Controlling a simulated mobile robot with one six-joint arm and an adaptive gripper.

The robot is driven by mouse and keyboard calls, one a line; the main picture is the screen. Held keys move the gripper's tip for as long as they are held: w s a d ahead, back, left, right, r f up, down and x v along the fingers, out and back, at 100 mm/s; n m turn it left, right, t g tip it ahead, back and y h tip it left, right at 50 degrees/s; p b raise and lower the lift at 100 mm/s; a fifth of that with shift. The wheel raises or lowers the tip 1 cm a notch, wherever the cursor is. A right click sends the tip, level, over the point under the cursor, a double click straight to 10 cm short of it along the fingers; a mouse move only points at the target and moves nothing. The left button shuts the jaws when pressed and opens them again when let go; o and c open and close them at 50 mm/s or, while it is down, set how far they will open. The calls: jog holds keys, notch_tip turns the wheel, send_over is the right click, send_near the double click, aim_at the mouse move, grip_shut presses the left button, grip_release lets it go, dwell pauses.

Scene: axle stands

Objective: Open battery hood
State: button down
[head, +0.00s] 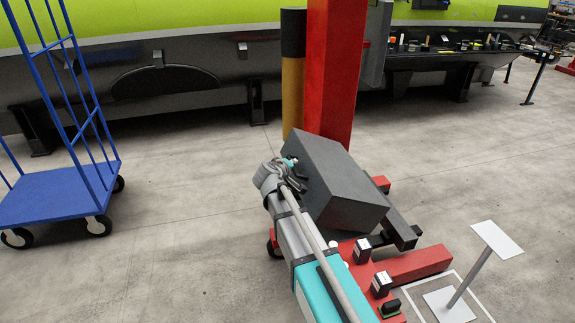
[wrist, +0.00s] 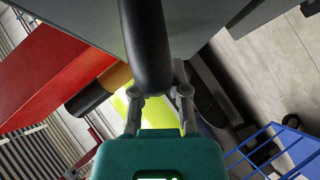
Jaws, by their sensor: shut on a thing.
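The battery hood (head: 345,190) is a dark grey box on a red axle stand (head: 415,265). It sits tilted in the head view, at the foot of a red column. My gripper (head: 291,166) is at the hood's left side, partly hidden by my own wrist. In the wrist view, my gripper (wrist: 158,92) has its two fingers closed around a thick dark bar-shaped handle (wrist: 147,45). Grey panels of the hood (wrist: 95,22) spread on both sides of the handle. What lies under the hood is hidden.
The red column (head: 333,75) stands right behind the hood, with a yellow and black post (head: 293,70) beside it. A white sign on a post (head: 496,240) stands at right. A blue trolley (head: 55,195) is at left. The floor between is clear.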

jog(key=shift+w+d+r+p, duration=0.1)
jog(key=shift+d+r+p, duration=0.5)
jog(key=shift+d+r, duration=0.15)
jog(key=c, duration=0.7)
grip_release()
jog(key=shift+r, duration=0.1)
jog(key=shift+o, duration=0.5)
jog(key=shift+a, duration=0.15)
